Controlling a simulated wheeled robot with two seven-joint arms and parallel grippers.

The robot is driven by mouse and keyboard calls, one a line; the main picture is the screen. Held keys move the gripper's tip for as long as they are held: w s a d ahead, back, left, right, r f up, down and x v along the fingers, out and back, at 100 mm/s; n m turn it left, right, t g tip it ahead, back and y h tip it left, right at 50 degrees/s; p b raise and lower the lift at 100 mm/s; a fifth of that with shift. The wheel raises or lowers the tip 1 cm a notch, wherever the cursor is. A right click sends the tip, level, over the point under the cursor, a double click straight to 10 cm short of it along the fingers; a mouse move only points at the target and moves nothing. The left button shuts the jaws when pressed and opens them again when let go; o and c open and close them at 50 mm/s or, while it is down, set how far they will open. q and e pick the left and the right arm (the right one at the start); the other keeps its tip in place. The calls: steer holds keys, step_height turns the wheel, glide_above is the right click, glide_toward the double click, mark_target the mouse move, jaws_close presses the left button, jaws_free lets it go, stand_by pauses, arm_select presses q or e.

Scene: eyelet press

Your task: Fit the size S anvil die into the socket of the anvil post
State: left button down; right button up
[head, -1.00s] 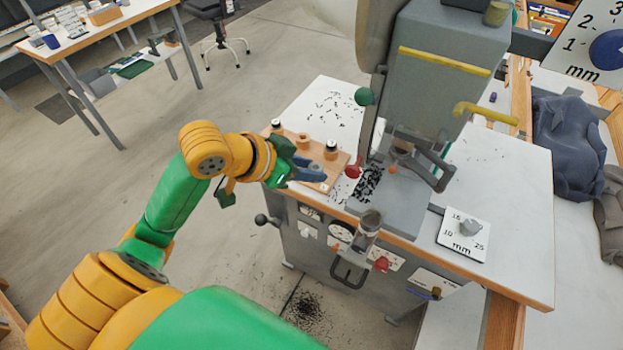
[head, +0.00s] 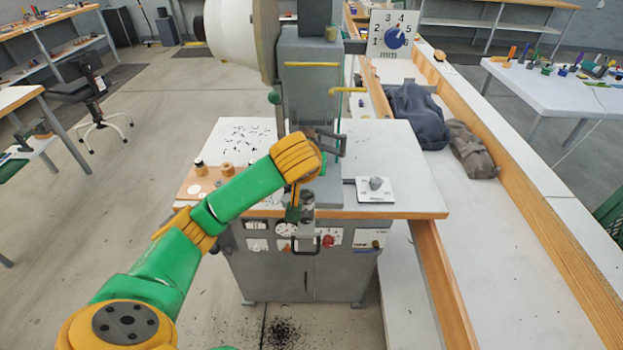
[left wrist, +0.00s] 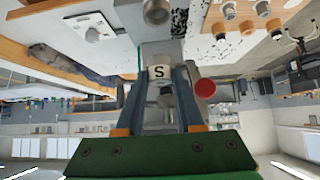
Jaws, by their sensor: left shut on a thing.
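My left gripper (left wrist: 165,95) is shut on the size S anvil die (left wrist: 158,72); its pale face with a black S shows between the fingers in the left wrist view. In the head view my orange wrist covers most of this gripper and the die, in front of the press (head: 304,90). A grey cylinder (left wrist: 157,12) stands beyond the die in the wrist view; I cannot tell whether it is the anvil post, and its socket is not clear. My right gripper is not in view.
A wooden board (head: 190,186) with several small parts lies left on the press table. A white dial plate (head: 376,190) lies to the right. Dark cloths (head: 418,112) lie farther right.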

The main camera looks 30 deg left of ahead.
arm_select(q)
steer(key=shift+w+a+r, duration=0.1)
steer(key=shift+a+r, duration=0.05)
steer(key=shift+r, duration=0.05)
steer(key=shift+w+a+f+n, duration=0.2)
steer(key=shift+w+n, duration=0.1)
steer(key=shift+w, duration=0.05)
steer(key=shift+s+r+p, duration=0.1)
steer(key=shift+r+p, duration=0.15)
steer(key=shift+p, duration=0.15)
step_height(320, 180, down, 6)
steer(key=b, duration=0.4)
steer(key=shift+d, duration=0.1)
steer(key=shift+p, duration=0.45)
steer(key=shift+p, duration=0.3)
